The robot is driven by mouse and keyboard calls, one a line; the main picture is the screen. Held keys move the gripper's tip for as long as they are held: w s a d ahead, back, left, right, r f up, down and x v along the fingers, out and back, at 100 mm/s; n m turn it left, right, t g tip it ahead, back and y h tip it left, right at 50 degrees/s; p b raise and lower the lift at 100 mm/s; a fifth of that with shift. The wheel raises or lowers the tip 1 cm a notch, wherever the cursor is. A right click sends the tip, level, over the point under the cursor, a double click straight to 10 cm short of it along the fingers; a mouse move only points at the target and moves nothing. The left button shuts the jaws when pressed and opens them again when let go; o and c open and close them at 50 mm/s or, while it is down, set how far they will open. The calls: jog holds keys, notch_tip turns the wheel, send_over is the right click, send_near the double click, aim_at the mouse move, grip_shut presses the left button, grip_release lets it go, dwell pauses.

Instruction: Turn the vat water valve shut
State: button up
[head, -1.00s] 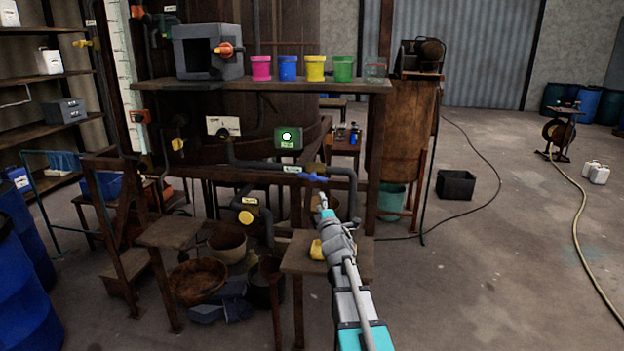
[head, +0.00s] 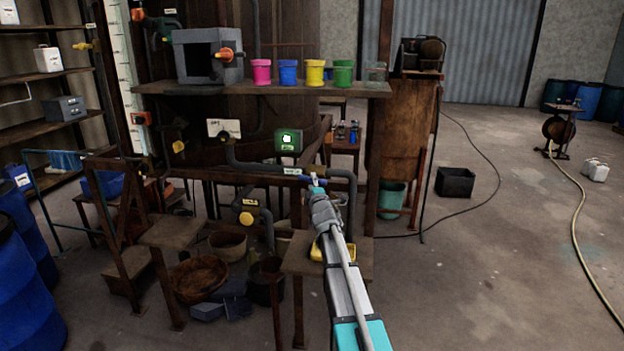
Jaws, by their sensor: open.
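A blue valve handle (head: 304,178) sits on the dark pipe below the shelf, beside a small white label too small to read. I take it to be the vat water valve. My gripper (head: 315,183) is open, with its fingertips at the blue handle and covering its middle. I cannot tell whether they touch it or stand just in front. The handle appears to lie roughly along the pipe, but its exact angle is partly hidden.
A yellow valve (head: 247,218) is lower left and an orange knob (head: 228,54) is on the grey box above. Coloured cups (head: 288,74) stand on the shelf (head: 200,87). A wooden stand (head: 296,262) is under my arm. The right floor is mostly clear.

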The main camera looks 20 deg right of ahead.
jog(key=shift+x, duration=0.85)
jog(key=shift+c, duration=0.3)
grip_shut()
